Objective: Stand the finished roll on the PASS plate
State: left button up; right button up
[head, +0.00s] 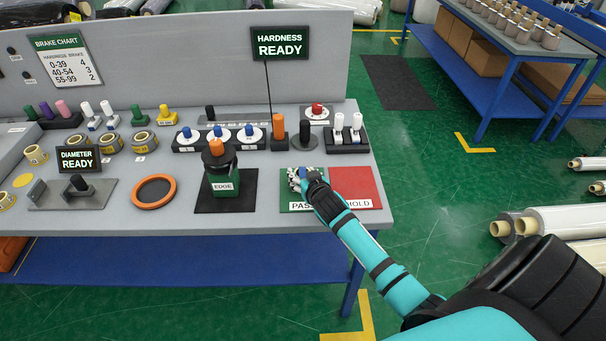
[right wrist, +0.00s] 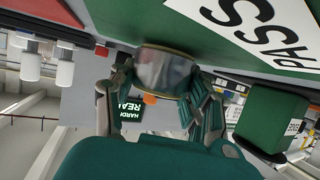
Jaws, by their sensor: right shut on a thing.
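My right gripper (head: 306,181) is over the green PASS plate (head: 288,204), at the right end of the bench. In the right wrist view its fingers (right wrist: 163,95) are shut around a short roll (right wrist: 165,70) with a shiny wrapped side and brownish rims. The roll is upright relative to the green plate (right wrist: 120,22), with one rim at or very close to its surface; I cannot tell if it touches. In the head view the hand mostly hides the roll. My left gripper is not in view.
The red HOLD plate (head: 357,184) adjoins PASS on the right. The green EDGE device (head: 222,178) stands to the left on a dark mat. Behind are a block with white-topped pegs (head: 347,137) and the HARDNESS READY sign (head: 280,43). The bench front edge is close.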

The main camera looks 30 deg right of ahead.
jog(key=shift+f, duration=0.2)
jog(key=o, duration=1.2)
jog(key=shift+c, duration=0.2)
jog(key=shift+r, duration=0.25)
jog(key=v, duration=1.2)
jog(key=shift+b, duration=0.3)
jog(key=shift+f, duration=0.1)
